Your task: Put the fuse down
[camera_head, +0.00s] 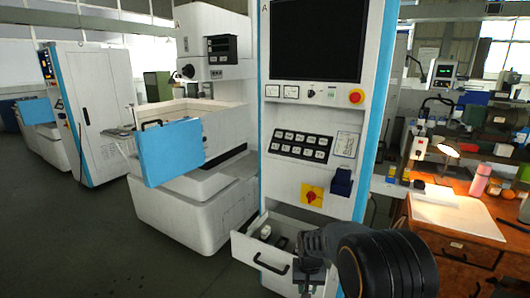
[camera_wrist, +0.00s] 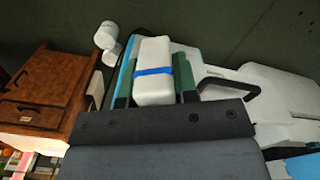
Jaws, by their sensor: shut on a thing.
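The fuse (camera_wrist: 153,88), a white block with a blue band, is between the two green fingers of my gripper (camera_wrist: 157,58) in the wrist view. My gripper is shut on it. In the head view my gripper (camera_head: 308,272) is at the right side of an open drawer (camera_head: 254,254) low in the white and blue machine cabinet. The fuse cannot be made out there, hidden by my wrist and gripper.
The drawer has a black handle (camera_head: 272,264) and holds a pale item (camera_head: 265,232) and a dark item (camera_head: 282,243). A wooden bench (camera_head: 455,230) with a lamp and pink bottle (camera_head: 480,180) stands at right.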

